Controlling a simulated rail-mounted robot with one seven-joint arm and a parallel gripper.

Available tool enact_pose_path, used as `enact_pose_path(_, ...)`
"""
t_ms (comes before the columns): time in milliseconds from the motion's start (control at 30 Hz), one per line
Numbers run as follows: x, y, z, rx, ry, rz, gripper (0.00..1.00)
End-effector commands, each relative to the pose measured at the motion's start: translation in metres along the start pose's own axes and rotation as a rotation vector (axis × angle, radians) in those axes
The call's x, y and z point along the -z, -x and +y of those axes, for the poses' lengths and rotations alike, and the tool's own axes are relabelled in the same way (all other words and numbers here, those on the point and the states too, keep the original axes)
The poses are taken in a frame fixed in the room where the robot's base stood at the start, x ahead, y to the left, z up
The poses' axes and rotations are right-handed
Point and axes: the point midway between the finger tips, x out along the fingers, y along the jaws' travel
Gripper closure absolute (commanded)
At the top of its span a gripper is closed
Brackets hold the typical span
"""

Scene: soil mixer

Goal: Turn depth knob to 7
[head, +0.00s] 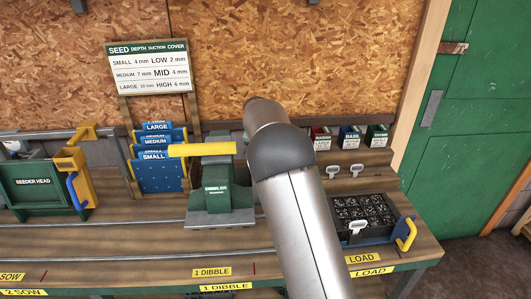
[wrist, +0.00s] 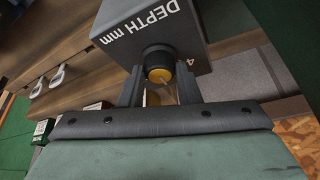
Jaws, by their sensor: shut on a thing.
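The depth knob (wrist: 159,62) shows in the wrist view as a dark round knob with a yellow end cap and a thin pale line on the cap. It sits on the face of a dark grey box (wrist: 150,18) lettered "DEPTH mm". A "4" shows at the face's right edge; other numbers are hidden or out of view. My gripper (wrist: 160,82) is shut on the knob, one dark finger on each side. In the head view my arm covers the gripper and the knob.
The green dibbler (head: 217,190) with its yellow handle stands just left of my arm. A soil-filled tray (head: 365,213) with a yellow handle is at right. Blue plates (head: 158,172) and the green seeder head (head: 42,184) are at left. Seed boxes (head: 350,137) stand behind.

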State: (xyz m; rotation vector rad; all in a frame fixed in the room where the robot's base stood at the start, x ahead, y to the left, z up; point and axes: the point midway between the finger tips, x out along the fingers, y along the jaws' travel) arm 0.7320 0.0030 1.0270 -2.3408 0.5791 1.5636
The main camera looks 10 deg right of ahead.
Motion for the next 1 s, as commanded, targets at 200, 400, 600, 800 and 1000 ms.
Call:
enact_pose_path(200,0.0,0.0,0.0,0.0,0.0,0.0,0.93)
enact_pose_path(400,0.0,0.0,0.0,0.001,0.001,0.0,0.48)
enact_pose_path(600,0.0,0.001,0.0,0.001,0.001,0.0,0.48)
enact_pose_path(800,0.0,0.02,-0.001,0.004,0.001,0.003,0.48)
enact_pose_path(1000,0.0,0.066,-0.001,0.004,0.002,0.005,0.48)
